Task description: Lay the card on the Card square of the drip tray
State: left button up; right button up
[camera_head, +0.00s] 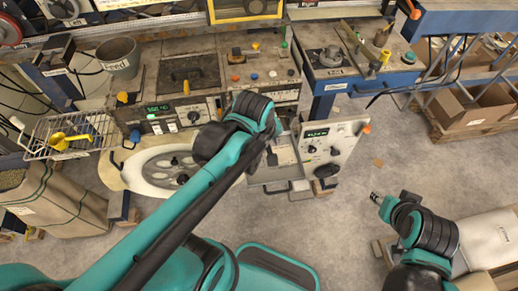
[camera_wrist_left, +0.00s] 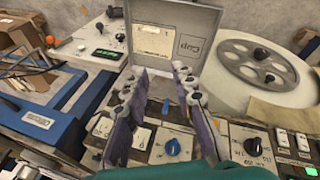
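The drip tray (camera_wrist_left: 193,62) is a shallow grey metal tray at the top middle of the left wrist view, with a "Cup" label on its right part. A cream rectangle (camera_wrist_left: 152,41), which looks like the card, lies flat on the tray's left part. I cannot tell whether its edges match the Card square. The tray (camera_head: 276,173) also shows in the head view, right of my left wrist. My left gripper (camera_wrist_left: 162,88) is open and empty, its fingers apart, pointing towards the tray. In the head view my arm mostly hides it. My right gripper (camera_head: 376,198) is far from the tray, over the floor.
A control box (camera_head: 328,150) with knobs and a green display stands right of the tray. A large pale reel disc (camera_head: 160,170) is to its left. A bench with a machine (camera_head: 190,80) runs behind. Open floor lies in front of the tray.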

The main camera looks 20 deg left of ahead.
pick_arm(q)
jog(key=s+m+t, duration=0.1)
jog(key=m, duration=0.2)
jog(key=s+a+m+t, duration=0.1)
jog(key=m, duration=0.3)
jog(key=s+r+m+t, duration=0.1)
jog(key=s+m, duration=0.1)
jog(key=m, duration=0.1)
jog(key=shift+s+a+m, duration=0.1)
jog(key=shift+a+m, duration=0.2)
jog(key=shift+a, duration=0.05)
dwell(0.6)
